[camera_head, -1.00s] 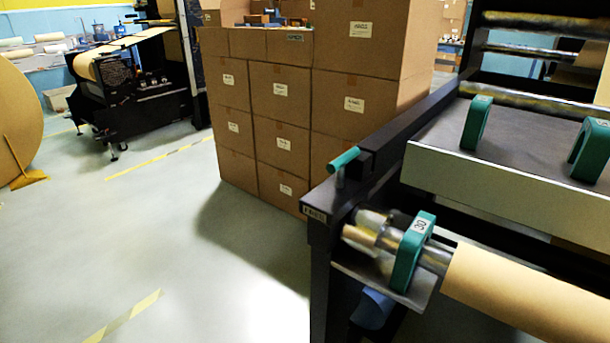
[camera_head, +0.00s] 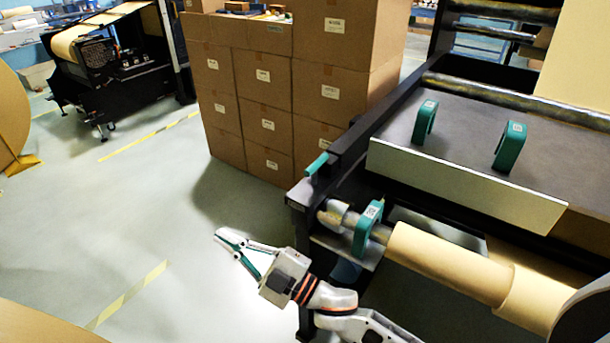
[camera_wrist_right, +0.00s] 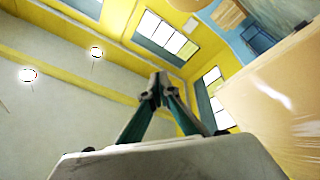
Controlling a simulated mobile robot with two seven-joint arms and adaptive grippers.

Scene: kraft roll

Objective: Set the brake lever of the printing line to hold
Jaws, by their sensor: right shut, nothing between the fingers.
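The brake lever (camera_head: 317,164) is a short teal handle on the near corner of the black printing-line frame (camera_head: 347,160). My right gripper (camera_head: 224,237) is below and left of the lever in the head view, over the floor and clear of the frame. Its fingers meet at the tips with nothing between them. The right wrist view also shows the closed fingertips (camera_wrist_right: 160,88), against the wall and windows. The lever does not show there. My left gripper is out of view.
A kraft roll (camera_head: 450,265) on a metal shaft, with a teal clamp (camera_head: 367,229), lies just right of my gripper. Two teal clamps (camera_head: 510,147) stand on the grey deck. Stacked cartons (camera_head: 265,125) stand behind the lever. The floor at left is open.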

